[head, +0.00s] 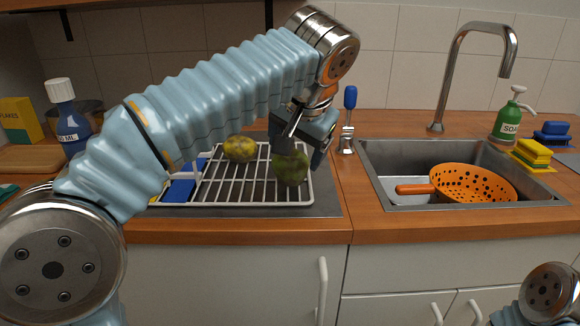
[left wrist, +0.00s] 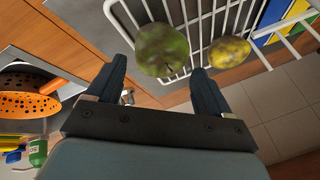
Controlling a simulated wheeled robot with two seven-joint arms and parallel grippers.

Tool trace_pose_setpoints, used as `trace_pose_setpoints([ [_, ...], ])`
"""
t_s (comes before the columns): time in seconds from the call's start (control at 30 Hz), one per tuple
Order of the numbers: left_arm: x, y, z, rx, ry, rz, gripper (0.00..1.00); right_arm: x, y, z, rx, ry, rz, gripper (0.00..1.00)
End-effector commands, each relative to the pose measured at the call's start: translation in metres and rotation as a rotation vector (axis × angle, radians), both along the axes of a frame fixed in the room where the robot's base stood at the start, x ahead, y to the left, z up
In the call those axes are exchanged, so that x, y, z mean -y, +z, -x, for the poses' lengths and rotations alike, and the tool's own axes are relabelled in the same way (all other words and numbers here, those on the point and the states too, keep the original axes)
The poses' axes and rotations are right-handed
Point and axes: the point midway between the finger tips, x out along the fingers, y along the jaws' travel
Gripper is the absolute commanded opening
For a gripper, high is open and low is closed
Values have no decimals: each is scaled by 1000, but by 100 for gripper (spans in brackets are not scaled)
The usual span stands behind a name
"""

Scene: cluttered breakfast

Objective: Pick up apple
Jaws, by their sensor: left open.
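A dull green apple (head: 291,167) sits on the white wire rack (head: 228,204), towards its right side. My left gripper (head: 303,146) is open, pointing down just above and partly over the apple; its fingers cover some of the apple's top. In the left wrist view the apple (left wrist: 162,48) shows between and just beyond the two open fingertips (left wrist: 158,66). I cannot tell whether a finger touches it. My right gripper is out of view; only part of my right arm shows at the lower right.
A speckled yellow fruit (head: 240,148) lies on the rack left of the apple. A blue-handled utensil in a metal holder (head: 346,143) stands close to the right. The sink (head: 375,160) holds an orange colander (head: 470,184). A blue bottle (head: 70,125) is at left.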

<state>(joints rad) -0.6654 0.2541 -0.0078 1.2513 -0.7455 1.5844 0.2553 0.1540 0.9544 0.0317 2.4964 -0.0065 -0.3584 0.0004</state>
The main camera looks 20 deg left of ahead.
Motion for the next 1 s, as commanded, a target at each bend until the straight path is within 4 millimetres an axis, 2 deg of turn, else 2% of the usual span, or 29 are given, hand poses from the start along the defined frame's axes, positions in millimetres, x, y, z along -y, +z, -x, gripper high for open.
trace_pose_setpoints([
  [0.3, -12, -41, -16, -2, 1, 0, 81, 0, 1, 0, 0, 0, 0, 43],
  [0.57, -12, -44, -18, 0, 1, 0, 81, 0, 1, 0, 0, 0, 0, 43],
  [0.87, -12, -44, -17, -1, 0, 0, 36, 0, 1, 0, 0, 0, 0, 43],
  [1.0, -12, -44, -17, -1, 0, 0, 34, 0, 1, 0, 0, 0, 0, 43],
])
